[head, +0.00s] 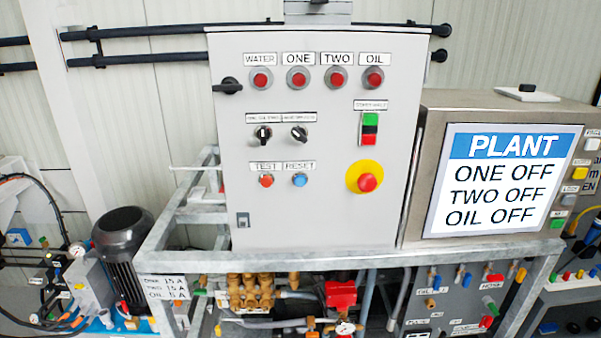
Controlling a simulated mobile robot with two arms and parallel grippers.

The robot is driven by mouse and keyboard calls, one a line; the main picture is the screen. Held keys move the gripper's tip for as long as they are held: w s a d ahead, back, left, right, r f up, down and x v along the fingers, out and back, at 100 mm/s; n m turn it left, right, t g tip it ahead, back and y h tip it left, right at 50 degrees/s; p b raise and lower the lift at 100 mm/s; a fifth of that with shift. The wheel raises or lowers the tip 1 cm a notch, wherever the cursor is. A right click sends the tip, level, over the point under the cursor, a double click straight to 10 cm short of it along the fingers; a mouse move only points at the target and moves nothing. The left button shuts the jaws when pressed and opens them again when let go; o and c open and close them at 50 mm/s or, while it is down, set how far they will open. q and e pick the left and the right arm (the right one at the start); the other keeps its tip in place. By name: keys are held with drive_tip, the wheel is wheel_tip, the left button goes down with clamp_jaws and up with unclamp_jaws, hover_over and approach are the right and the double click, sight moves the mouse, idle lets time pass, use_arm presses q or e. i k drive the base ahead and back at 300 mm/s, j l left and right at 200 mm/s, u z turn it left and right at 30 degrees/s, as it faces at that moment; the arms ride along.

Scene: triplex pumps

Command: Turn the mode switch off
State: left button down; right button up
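A light grey control cabinet (320,210) stands upright in the middle of the head view. Two small black rotary switches sit on its door, a left one (263,133) and a right one (299,133). The left knob's handle looks about upright and the right knob's looks tilted. Their labels are too small to read surely, so I cannot tell which is the mode switch. A larger black rotary handle (228,87) is at the door's upper left edge. Neither of my grippers is in view.
Red lamps labelled WATER, ONE, TWO and OIL line the door's top. TEST (266,180) and RESET (299,180) buttons and a red emergency stop (367,179) sit lower. A screen (504,180) at right reads ONE OFF, TWO OFF, OIL OFF. A metal frame and pumps stand below.

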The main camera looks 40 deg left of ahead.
sight(299, 133)
drive_tip(key=u, duration=1.05)
